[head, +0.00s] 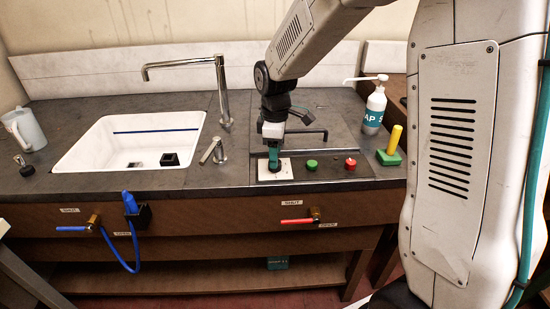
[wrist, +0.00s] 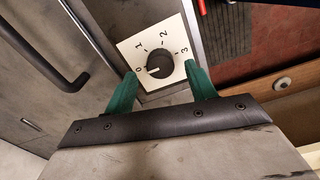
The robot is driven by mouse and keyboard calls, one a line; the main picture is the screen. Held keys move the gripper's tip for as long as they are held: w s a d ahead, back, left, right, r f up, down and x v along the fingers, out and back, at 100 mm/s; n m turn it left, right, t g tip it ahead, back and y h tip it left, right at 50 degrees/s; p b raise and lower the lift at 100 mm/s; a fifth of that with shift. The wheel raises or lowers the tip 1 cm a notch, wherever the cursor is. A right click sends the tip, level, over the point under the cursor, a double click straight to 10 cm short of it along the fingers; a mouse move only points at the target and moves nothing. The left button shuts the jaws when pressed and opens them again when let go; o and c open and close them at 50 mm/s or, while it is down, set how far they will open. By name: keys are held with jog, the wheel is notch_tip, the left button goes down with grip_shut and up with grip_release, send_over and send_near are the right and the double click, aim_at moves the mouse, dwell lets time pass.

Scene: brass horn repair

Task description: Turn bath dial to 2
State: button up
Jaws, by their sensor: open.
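The bath dial is a round black knob (wrist: 160,64) on a white plate marked 0, 1, 2 and 3. In the wrist view a pale mark on the knob points towards the 0. The white plate also shows in the head view (head: 286,172), with its knob mostly hidden by my gripper. My gripper (head: 273,154) points down over the plate. Its green fingers are open, one on each side of the knob in the wrist view (wrist: 159,70), with gaps between them and the knob. I cannot tell their exact height.
A green button (head: 311,165) and a red button (head: 350,164) sit right of the dial. Beyond them are a green block with a yellow peg (head: 392,147) and a soap bottle (head: 375,110). A lidded panel with a dark handle (head: 305,131) lies behind; a tap (head: 219,150) stands left.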

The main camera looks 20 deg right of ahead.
jog(key=shift+f, duration=1.2)
jog(key=c, duration=1)
